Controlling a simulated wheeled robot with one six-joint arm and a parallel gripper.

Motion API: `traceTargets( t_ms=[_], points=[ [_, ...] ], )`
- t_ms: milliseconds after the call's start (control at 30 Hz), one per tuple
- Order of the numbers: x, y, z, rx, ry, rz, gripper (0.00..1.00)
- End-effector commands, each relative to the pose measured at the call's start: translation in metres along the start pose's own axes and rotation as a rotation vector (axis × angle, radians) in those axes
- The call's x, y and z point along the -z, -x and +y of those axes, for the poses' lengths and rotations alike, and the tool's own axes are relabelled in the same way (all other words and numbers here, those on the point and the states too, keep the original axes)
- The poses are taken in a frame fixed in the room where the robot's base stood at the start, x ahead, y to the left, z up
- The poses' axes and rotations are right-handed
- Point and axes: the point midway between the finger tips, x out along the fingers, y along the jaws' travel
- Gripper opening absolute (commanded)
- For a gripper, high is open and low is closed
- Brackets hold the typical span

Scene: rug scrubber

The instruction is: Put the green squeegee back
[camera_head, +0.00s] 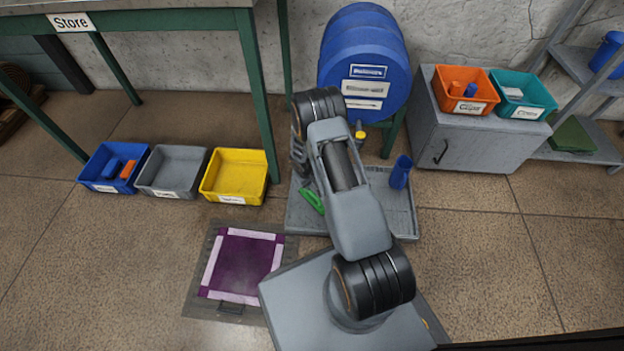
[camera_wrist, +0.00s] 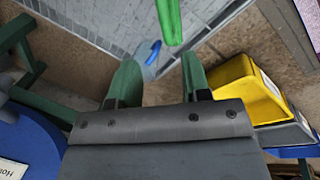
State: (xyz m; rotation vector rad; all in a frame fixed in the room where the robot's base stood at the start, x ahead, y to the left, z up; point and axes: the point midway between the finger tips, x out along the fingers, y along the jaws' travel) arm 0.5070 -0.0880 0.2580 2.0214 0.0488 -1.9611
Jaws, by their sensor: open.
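The green squeegee (camera_head: 313,200) lies in the left part of the low grey tray (camera_head: 400,225) on the floor, partly hidden by my arm in the head view. In the wrist view the squeegee (camera_wrist: 169,20) shows at the top edge as a green piece, cut off by the frame. My gripper (camera_wrist: 158,78) has its two green fingers apart with nothing between them. The squeegee lies beyond the fingertips, not touching them as far as I can see. In the head view my arm hides the gripper.
A blue cup-like thing (camera_head: 400,172) stands in the tray. Blue (camera_head: 97,170), grey (camera_head: 160,188) and yellow (camera_head: 222,192) bins stand left. A blue drum (camera_head: 365,60) is behind my arm. A purple rug piece (camera_head: 240,262) lies in front. Orange and teal bins sit on a grey cabinet (camera_head: 455,145).

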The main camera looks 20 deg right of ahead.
Motion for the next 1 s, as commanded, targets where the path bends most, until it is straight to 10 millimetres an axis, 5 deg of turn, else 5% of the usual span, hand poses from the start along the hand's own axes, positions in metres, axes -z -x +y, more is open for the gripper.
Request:
traceTargets(
  t_ms=[267, 500, 700, 1000],
  points=[
    [0.002, 0.161, 0.021, -0.032, -0.113, 0.055, 0.44],
    [-0.054, 0.295, 0.005, 0.012, -0.215, 0.107, 0.44],
    [-0.112, 0.359, -0.022, 0.084, -0.263, 0.154, 0.44],
    [-0.164, 0.391, -0.051, 0.165, -0.282, 0.196, 0.44]
  ],
)
